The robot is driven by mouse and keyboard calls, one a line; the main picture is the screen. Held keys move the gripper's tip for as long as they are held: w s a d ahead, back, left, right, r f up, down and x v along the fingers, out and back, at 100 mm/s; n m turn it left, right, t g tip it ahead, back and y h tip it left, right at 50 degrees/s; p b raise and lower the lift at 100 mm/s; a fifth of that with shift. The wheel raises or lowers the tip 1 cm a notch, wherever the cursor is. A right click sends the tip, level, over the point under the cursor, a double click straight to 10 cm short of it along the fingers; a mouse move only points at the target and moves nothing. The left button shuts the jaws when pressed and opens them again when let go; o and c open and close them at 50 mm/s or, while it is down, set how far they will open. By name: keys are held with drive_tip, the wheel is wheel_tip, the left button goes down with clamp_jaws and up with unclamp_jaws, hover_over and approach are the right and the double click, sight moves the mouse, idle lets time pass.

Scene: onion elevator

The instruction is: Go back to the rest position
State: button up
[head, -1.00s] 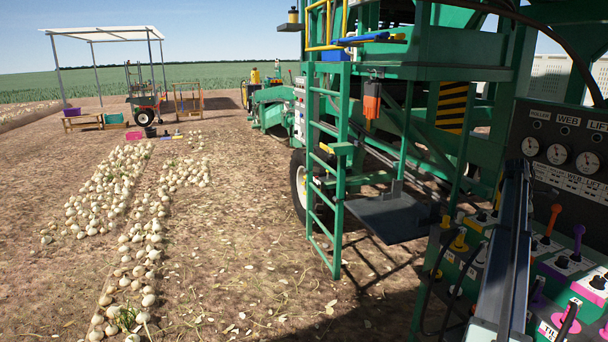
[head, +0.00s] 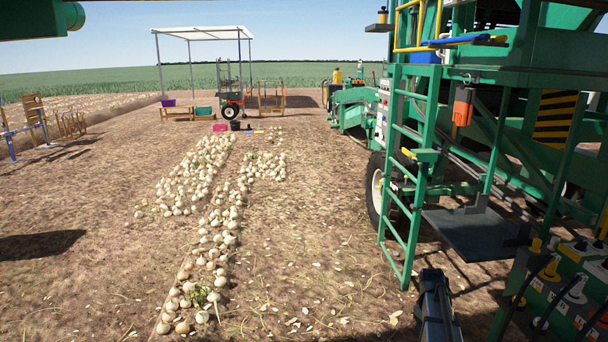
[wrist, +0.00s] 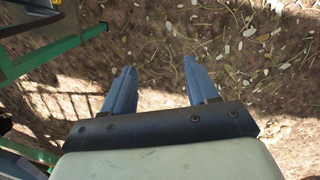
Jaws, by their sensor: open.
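My gripper (wrist: 158,82) shows in the wrist view with its two blue-grey fingers spread apart and nothing between them. Below the fingers is brown soil with scattered pale onion skins and dry stalks. In the head view a dark part of my arm (head: 437,310) shows at the bottom, right of the middle. The fingertips cannot be made out there.
The green harvester (head: 500,130) fills the right side, with a ladder (head: 412,170) and a dark step plate (head: 475,232). A control panel (head: 565,290) stands at the lower right. Rows of onions (head: 215,215) lie on open ground at left. A canopy (head: 202,31) stands behind.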

drive_tip(key=s+a+f+m+y, duration=0.1)
drive_tip(key=s+a+f, duration=0.35)
drive_tip(key=a, duration=0.55)
drive_tip(key=s+a+f+m, duration=0.25)
drive_tip(key=s+a, duration=0.25)
drive_tip(key=a, duration=0.4)
drive_tip(key=s+a+f+m+y, duration=0.1)
drive_tip(key=s+a+f, duration=0.35)
drive_tip(key=a, duration=0.55)
drive_tip(key=s+f+g, duration=0.3)
drive_tip(key=s+f, duration=0.7)
drive_tip(key=s, duration=0.5)
drive_tip(key=s+f+g, duration=0.3)
drive_tip(key=s+f, duration=0.6)
drive_tip(key=s, duration=0.5)
drive_tip(key=shift+s+f+g, duration=0.3)
drive_tip(key=shift+s+f, duration=0.05)
